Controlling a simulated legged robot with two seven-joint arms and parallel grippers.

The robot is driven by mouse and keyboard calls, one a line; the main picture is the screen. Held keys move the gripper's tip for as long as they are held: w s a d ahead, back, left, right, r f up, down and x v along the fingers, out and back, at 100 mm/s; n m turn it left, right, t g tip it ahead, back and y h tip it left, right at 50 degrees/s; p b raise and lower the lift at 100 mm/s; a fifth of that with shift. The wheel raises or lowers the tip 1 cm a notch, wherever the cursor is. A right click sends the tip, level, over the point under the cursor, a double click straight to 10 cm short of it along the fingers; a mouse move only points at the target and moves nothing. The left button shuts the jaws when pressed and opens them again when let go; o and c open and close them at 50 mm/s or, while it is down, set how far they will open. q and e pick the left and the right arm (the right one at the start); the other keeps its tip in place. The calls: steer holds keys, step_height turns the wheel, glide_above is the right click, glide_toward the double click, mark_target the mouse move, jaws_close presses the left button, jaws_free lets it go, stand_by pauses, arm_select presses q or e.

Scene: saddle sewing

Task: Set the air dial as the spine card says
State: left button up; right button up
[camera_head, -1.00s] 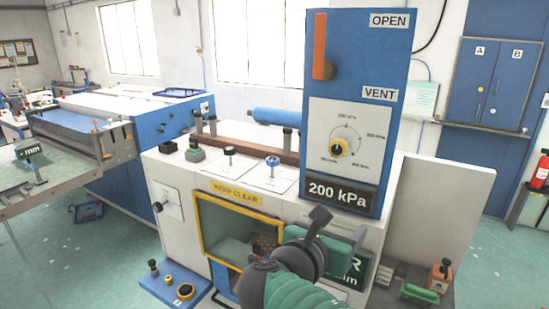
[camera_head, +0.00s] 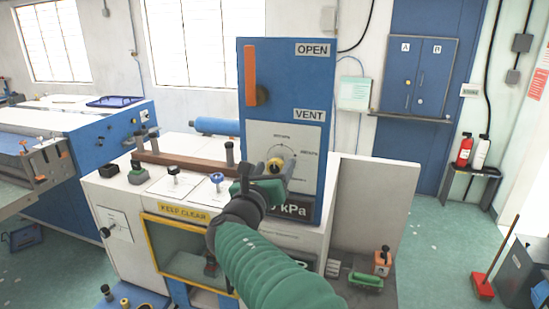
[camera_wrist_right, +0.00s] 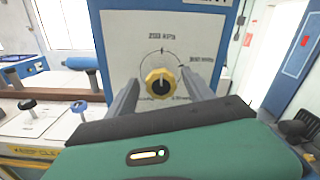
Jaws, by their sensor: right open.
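The air dial is a yellow knob with a dark centre (camera_wrist_right: 160,83) on a white scale plate (camera_wrist_right: 185,40). It also shows in the head view (camera_head: 275,166), partly behind my gripper. My right gripper (camera_wrist_right: 165,95) is open, with its two grey fingers on either side of the knob in the wrist view. I cannot tell whether they touch it. A dark display ending in "kPa" (camera_head: 299,209) sits below the dial, its number mostly hidden by my right gripper (camera_head: 268,172). I cannot make out a spine card. My left gripper is not in view.
The white bench (camera_head: 115,195) below holds small knobs and a yellow-framed window (camera_head: 150,245). A green-handled tool (camera_head: 366,281) lies to the right.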

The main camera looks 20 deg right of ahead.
steer(key=shift+w+d+f, duration=0.1)
steer(key=shift+w+d, duration=0.15)
steer(key=shift+w, duration=0.3)
